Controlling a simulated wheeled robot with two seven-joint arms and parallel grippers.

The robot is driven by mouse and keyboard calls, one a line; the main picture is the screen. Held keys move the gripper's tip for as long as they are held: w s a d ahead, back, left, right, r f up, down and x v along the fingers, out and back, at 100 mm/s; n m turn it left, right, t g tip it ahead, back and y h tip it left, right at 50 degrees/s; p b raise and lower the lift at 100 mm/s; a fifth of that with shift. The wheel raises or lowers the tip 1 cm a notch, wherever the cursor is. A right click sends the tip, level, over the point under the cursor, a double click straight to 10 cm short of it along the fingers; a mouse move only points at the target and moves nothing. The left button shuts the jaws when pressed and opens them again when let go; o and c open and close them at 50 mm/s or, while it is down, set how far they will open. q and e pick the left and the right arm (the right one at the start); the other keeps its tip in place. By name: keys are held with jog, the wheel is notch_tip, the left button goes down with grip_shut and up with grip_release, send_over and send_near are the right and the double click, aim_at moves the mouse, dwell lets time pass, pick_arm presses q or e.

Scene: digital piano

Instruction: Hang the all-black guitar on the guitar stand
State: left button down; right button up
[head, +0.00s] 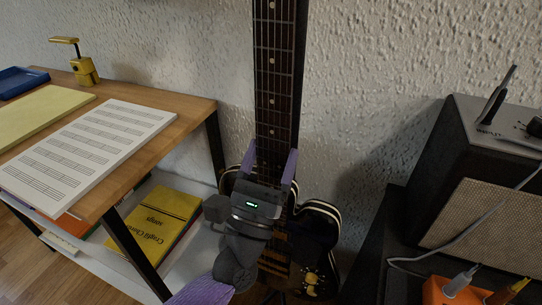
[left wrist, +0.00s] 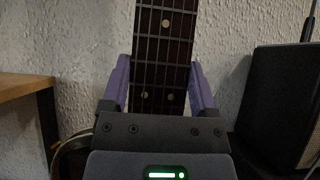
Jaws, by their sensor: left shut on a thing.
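A black guitar with pale edge binding (head: 318,226) stands upright close to the textured wall in the head view. Its dark neck (head: 279,70) runs up out of the top of the picture, and its headstock is out of view. My left gripper (head: 270,165) is shut on the neck just above the body, one purple finger on each side. In the left wrist view the neck (left wrist: 162,60) sits between the fingers of the left gripper (left wrist: 160,85). My right gripper is not in view. I cannot make out the guitar stand.
A wooden desk (head: 190,105) with sheet music (head: 95,150), a yellow pad and a blue tray is at the left. A yellow book (head: 155,222) lies on its lower shelf. A dark amplifier (head: 490,185) stands at the right, with a cable and an orange box (head: 455,290) in front.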

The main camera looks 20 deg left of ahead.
pick_arm(q)
jog(key=shift+r, duration=0.15)
grip_release()
jog(key=shift+s, duration=0.1)
jog(key=shift+f, duration=0.25)
jog(key=shift+s+f+b, duration=0.4)
jog(key=shift+s+f, duration=0.05)
jog(key=shift+f, duration=0.05)
jog(key=shift+b+v, duration=0.65)
jog(key=shift+v, duration=1.15)
jog(key=shift+s+r, duration=0.1)
